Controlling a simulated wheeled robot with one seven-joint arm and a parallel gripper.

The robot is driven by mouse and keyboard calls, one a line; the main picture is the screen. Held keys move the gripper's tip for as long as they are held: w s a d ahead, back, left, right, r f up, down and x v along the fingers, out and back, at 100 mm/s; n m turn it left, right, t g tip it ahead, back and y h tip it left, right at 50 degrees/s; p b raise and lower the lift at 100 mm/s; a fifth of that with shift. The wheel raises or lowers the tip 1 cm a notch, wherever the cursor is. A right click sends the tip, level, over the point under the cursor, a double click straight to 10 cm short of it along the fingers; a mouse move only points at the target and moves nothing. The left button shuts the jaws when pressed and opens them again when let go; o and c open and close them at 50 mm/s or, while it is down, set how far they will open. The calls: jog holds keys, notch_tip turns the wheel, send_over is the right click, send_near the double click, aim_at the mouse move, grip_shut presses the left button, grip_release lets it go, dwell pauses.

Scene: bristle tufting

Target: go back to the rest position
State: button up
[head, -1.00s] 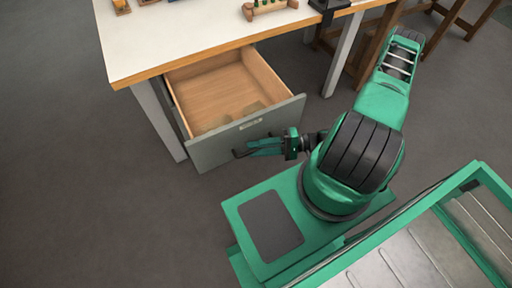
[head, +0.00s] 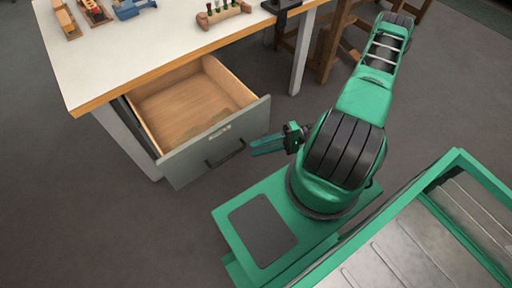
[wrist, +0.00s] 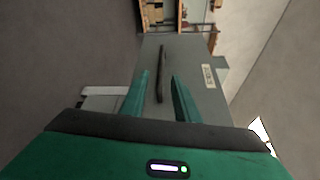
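My gripper (head: 254,147) is open and empty. It is in front of the grey drawer front (head: 190,165) and a little apart from its dark handle (head: 225,153). In the wrist view the two green fingers stand apart, and the handle (wrist: 161,75) shows beyond and between them. The drawer (head: 185,105) is pulled out under the workbench, and its wooden inside looks empty.
The workbench (head: 110,60) has a white top with a wooden edge. On it are a wooden block with several tufts (head: 222,12), a blue item (head: 130,8) and small wooden pieces (head: 92,10). Grey floor (head: 80,220) is clear at the left.

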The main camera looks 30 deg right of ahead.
dwell(0.4)
jog(key=s+d+r+n+g+h, duration=0.1)
jog(key=d+r+g+h, duration=0.35)
jog(key=r, duration=0.35)
jog(key=s+d+r+n+g+h, duration=0.1)
jog(key=d+r+n+g+h, duration=0.1)
jog(key=d+r+g+h, duration=0.35)
jog(key=s+r+m+t+h, duration=0.2)
jog(key=s+r+h, duration=0.1)
jog(key=r, duration=0.8)
jog(key=s+d+r+m+t+h, duration=0.1)
jog(key=s+r, duration=0.4)
jog(key=r, duration=0.7)
jog(key=shift+d+m+t+h, duration=0.15)
jog(key=shift+m+t+h, duration=0.25)
jog(key=shift+t+h, duration=0.55)
